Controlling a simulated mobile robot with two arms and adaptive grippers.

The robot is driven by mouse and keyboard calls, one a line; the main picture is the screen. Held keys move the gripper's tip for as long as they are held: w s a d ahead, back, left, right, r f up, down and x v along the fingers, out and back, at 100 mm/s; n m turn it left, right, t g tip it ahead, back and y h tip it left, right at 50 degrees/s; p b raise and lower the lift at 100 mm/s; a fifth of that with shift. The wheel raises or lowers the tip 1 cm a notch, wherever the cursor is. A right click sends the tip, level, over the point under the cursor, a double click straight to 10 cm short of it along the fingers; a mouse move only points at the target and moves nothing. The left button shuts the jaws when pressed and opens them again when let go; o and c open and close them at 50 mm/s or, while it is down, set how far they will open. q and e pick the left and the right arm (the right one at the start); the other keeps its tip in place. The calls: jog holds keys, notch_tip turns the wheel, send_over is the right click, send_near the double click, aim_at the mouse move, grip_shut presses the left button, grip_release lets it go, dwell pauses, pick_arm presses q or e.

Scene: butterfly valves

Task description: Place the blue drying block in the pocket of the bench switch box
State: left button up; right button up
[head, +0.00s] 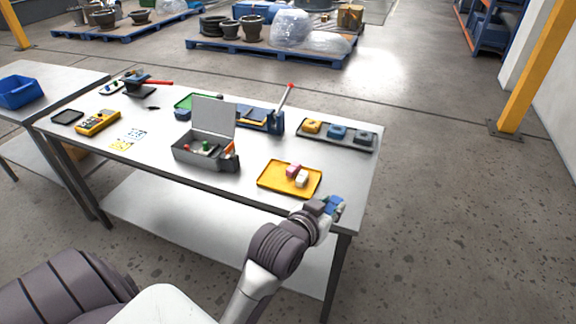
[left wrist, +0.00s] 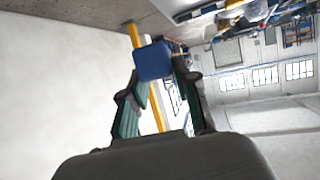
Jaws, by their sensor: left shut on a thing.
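My left gripper (head: 328,208) is off the front right corner of the bench, shut on the blue drying block (head: 335,202). In the left wrist view the block (left wrist: 154,60) sits between the two fingertips of the left gripper (left wrist: 156,76). The bench switch box (head: 196,152) is a grey box with its lid raised at the back, standing mid-bench to the left of my gripper. Red and green parts show inside it; the pocket cannot be made out clearly. My right gripper is not in view.
A yellow tray (head: 266,182) with a pink and a white block lies between the box and my gripper. A dark tray (head: 364,147) with orange, blue and grey pieces is at the back right. A blue holder (head: 275,122) with a red-tipped tool stands behind the box.

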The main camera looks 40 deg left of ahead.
pick_arm(q)
jog(key=w+a+f+n+y+p, duration=0.1)
jog(key=w+a+f+p, duration=0.2)
jog(key=w+a, duration=0.4)
jog(key=w+a+f+n+y+p, duration=0.1)
jog(key=w+a+p, duration=0.4)
jog(key=a, duration=0.5)
notch_tip(320, 180, down, 3)
jog(key=w+y, duration=0.1)
jog(key=w, duration=0.1)
jog(key=shift+w+r+n+p, duration=0.2)
jog(key=shift+w+n+p, duration=0.1)
jog(key=shift+a, duration=0.1)
